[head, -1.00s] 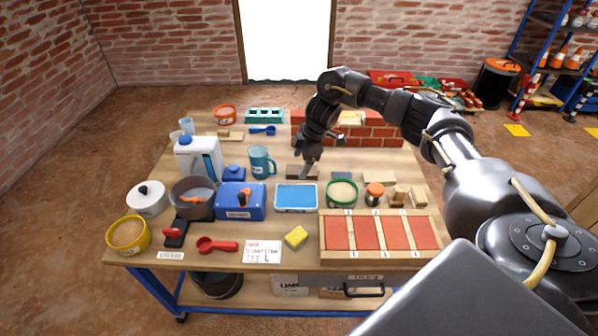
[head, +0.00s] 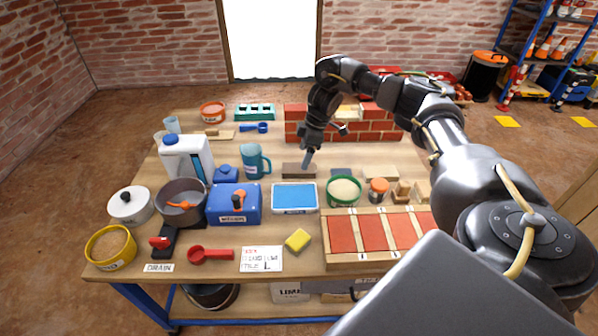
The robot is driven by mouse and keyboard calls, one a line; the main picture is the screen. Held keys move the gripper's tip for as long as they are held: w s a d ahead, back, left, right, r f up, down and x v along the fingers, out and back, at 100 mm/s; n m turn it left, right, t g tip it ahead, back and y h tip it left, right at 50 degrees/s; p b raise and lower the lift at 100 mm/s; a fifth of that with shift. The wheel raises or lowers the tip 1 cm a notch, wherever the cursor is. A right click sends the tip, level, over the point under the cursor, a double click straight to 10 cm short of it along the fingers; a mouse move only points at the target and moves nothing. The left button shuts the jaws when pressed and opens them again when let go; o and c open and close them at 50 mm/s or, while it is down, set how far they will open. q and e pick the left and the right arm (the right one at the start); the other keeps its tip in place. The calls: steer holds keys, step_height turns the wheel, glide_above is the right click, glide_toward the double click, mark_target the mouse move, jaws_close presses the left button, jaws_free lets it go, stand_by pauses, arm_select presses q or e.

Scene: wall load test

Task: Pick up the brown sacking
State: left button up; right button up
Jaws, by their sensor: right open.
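The brown sacking appears to be the small flat brown piece (head: 292,170) lying on the workbench in front of the brick wall. My right gripper (head: 309,153) is open and points down, with a fingertip just above or at the right part of this piece. I cannot tell whether it touches. Nothing shows between its fingers. My left gripper is not in view.
The low brick wall (head: 375,128) stands close behind my right gripper. A teal mug (head: 252,160) is to the left, a blue tray (head: 294,197) in front, and a green-rimmed tub (head: 343,191) front right. A wooden frame with red panels (head: 373,233) lies near the front edge.

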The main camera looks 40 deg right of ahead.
mark_target(298, 168)
steer(key=b+x, duration=0.1)
steer(key=x, duration=0.3)
steer(key=shift+s+a+f, duration=0.1)
steer(key=shift+a+f, duration=0.15)
steer(key=shift+f, duration=0.15)
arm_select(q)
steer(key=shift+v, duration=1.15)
arm_select(e)
steer(key=shift+f, duration=0.2)
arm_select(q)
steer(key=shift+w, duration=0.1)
arm_select(e)
steer(key=shift+c, duration=0.4)
steer(key=c, duration=1)
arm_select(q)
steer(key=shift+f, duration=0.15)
